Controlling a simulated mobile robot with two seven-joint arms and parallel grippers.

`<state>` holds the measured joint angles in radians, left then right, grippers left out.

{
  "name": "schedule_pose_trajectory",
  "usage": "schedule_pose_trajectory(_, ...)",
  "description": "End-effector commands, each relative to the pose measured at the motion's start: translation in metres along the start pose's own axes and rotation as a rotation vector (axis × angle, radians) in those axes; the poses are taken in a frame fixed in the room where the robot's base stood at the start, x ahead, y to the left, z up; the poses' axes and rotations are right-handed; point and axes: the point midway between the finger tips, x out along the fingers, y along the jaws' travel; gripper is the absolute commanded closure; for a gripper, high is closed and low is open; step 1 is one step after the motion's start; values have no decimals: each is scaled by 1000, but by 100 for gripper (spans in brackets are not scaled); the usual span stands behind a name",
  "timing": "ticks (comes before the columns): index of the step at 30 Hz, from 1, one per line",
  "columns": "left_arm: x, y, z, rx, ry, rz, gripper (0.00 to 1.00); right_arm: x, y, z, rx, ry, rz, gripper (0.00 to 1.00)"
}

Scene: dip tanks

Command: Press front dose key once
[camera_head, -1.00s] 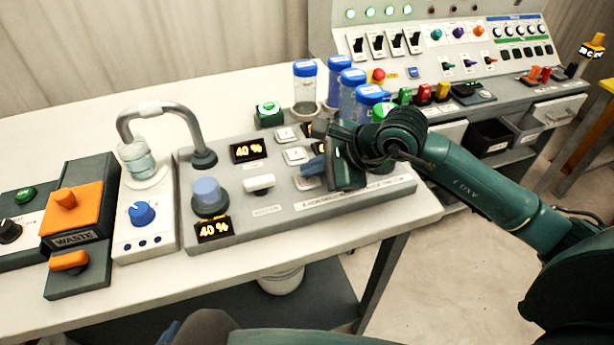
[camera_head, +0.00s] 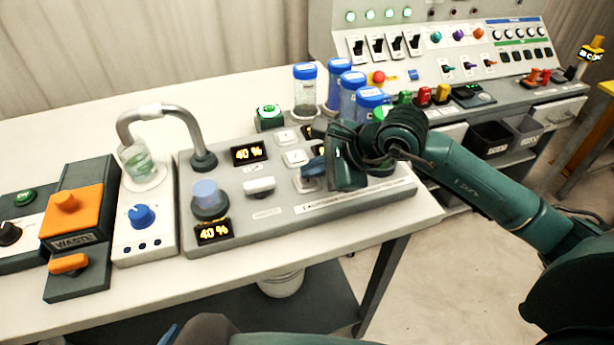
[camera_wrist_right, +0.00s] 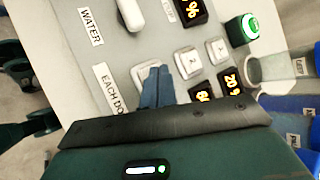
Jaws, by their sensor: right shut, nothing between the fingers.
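The front dose key (camera_head: 306,184) is a pale square key, nearest me in a row of three on the grey dosing panel (camera_head: 345,198). My right gripper (camera_head: 310,168) is shut and empty, its blue fingers pointing down at this key. In the right wrist view the fingertips (camera_wrist_right: 155,72) overlap the front key (camera_wrist_right: 142,73) and cover part of it. I cannot tell whether they touch it. The middle key (camera_head: 295,157) and back key (camera_head: 287,135) are uncovered. A blue tip (camera_head: 168,335) at the bottom edge may be my left gripper; its jaws are not visible.
Blue-capped bottles (camera_head: 305,88) stand behind the panel, close to my right gripper. A glass (camera_head: 137,160) of greenish liquid stands under a curved spout (camera_head: 160,110). An orange waste unit (camera_head: 72,212) is at left. Two displays (camera_head: 249,153) read 40 %.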

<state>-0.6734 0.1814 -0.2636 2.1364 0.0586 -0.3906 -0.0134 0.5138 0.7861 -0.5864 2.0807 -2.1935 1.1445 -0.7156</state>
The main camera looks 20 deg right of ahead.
Motion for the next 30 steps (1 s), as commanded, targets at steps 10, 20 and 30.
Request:
schedule_pose_trajectory(10, -2, 1, -3, 0, 0, 1, 42, -6, -4, 4, -1, -2, -2, 100)
schedule_pose_trajectory(20, -6, 1, -10, -1, 0, 1, 42, -16, -12, 12, -3, -3, -5, 100)
schedule_pose_trajectory(30, -15, 3, -26, -1, 0, 1, 42, -39, -29, 29, -1, -3, -4, 100)
